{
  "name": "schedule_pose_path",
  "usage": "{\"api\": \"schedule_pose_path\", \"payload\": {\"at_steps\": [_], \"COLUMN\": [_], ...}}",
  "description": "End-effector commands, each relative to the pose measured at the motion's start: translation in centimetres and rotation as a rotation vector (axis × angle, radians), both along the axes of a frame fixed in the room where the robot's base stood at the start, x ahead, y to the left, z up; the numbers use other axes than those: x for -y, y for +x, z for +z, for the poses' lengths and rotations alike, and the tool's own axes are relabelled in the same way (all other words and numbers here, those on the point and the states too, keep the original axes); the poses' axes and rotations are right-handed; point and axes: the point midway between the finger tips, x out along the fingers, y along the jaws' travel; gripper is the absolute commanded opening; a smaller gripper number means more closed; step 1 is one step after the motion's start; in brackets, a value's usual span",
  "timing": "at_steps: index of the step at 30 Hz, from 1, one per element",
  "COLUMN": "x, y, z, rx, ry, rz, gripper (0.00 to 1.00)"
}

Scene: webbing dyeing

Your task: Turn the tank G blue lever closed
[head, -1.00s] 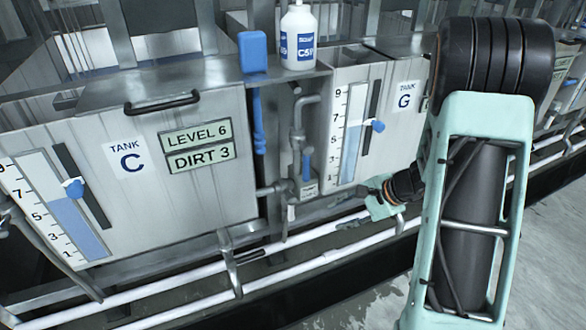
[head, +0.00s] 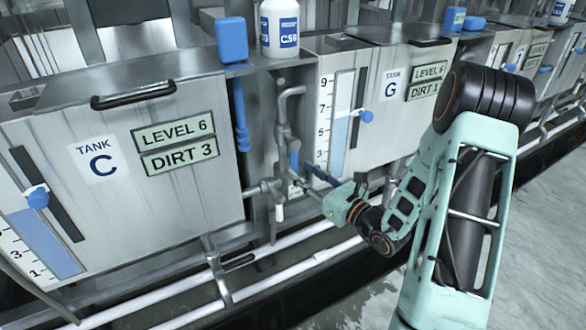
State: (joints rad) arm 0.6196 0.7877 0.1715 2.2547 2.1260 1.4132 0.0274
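Tank G (head: 393,88) is the steel tank at centre right, with a white G label and signs reading LEVEL 6 and DIRT 1. A small upright blue lever (head: 294,158) shows on the pipework between tank C and tank G. My gripper (head: 308,181) is in front of the lower pipework, just right of and below this lever. Its fingers point left toward the pipes and look spread, with nothing visible between them. I cannot tell whether a finger touches the lever or pipe. The fingertips partly overlap the valve area.
Tank C (head: 105,190) stands at left with a blue level marker (head: 38,198). A blue box (head: 232,40) and a white bottle (head: 279,28) sit on the ledge above the pipes. White horizontal pipes (head: 170,290) run low in front. Grey floor is open at right.

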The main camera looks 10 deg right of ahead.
Motion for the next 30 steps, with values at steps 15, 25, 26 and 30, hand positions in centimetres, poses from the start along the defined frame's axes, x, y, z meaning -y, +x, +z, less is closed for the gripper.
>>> {"api": "schedule_pose_path", "payload": {"at_steps": [15, 25, 26, 30], "x": [-2.3, -2.3, -2.3, -2.3], "y": [4.1, 4.0, 4.0, 4.0], "z": [0.0, 0.0, 0.0, 0.0], "rx": [0.0, 0.0, 0.0, 0.0], "ry": [-0.001, -0.001, -0.001, -0.001], "rz": [0.001, 0.001, 0.001, 0.001], "gripper": [0.33, 0.13, 0.1, 0.0]}}
